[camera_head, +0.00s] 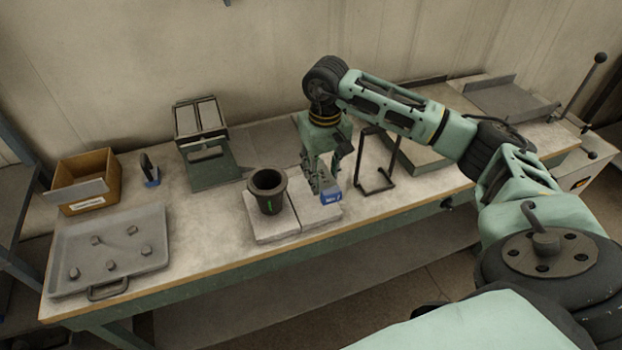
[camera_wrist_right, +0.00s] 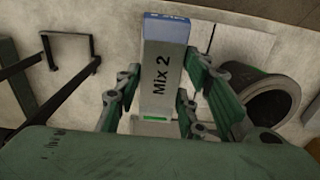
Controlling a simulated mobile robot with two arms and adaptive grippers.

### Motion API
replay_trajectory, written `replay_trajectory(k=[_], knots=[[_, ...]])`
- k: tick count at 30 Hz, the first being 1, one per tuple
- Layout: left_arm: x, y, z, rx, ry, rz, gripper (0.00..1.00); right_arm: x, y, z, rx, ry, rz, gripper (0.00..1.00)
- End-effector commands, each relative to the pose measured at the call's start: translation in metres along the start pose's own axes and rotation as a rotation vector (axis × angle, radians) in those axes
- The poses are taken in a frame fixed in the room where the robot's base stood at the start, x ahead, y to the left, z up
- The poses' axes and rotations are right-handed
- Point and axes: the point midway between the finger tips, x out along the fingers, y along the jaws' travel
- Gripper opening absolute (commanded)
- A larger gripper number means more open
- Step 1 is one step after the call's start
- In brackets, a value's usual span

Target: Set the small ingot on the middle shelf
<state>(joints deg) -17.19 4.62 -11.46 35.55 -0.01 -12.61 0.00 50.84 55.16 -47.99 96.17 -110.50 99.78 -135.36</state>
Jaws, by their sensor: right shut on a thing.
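My right gripper (camera_head: 325,184) is shut on a grey block with a blue end (camera_head: 330,195), above the pale slabs beside the crucible. In the right wrist view the block (camera_wrist_right: 161,75) reads "Mix 2" and sits between the fingers (camera_wrist_right: 163,100). Whether this block is the small ingot I cannot tell. Several small dark lumps (camera_head: 132,230) lie on the grey tray (camera_head: 155,215) at the left. A blue-grey rack (camera_head: 22,150) shows partly at the left edge; its middle shelf cannot be made out clearly. My left gripper is not in view.
A dark crucible (camera_head: 267,190) stands on pale slabs (camera_head: 270,228), close left of the gripper. A black wire frame (camera_head: 376,187) stands to its right. A cardboard box (camera_head: 88,180), a small blue-based item (camera_head: 150,172) and a green press-like stand (camera_head: 210,165) are further left. The bench front is clear.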

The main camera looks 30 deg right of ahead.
Motion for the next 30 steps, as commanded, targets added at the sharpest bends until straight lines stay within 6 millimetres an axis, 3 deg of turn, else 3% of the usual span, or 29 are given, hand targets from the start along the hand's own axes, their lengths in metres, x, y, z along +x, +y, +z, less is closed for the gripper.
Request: replay_trajectory(k=[6,18,30], knots=[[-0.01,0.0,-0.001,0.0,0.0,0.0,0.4,0.013,-0.017,-0.019,0.001,0.0,-0.001,0.0],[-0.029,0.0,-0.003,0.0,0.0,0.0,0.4,0.054,-0.018,-0.021,0.0,0.0,0.0,0.0],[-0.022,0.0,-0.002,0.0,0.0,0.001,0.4,0.06,-0.018,-0.021,0.0,0.003,0.0,0.0]])
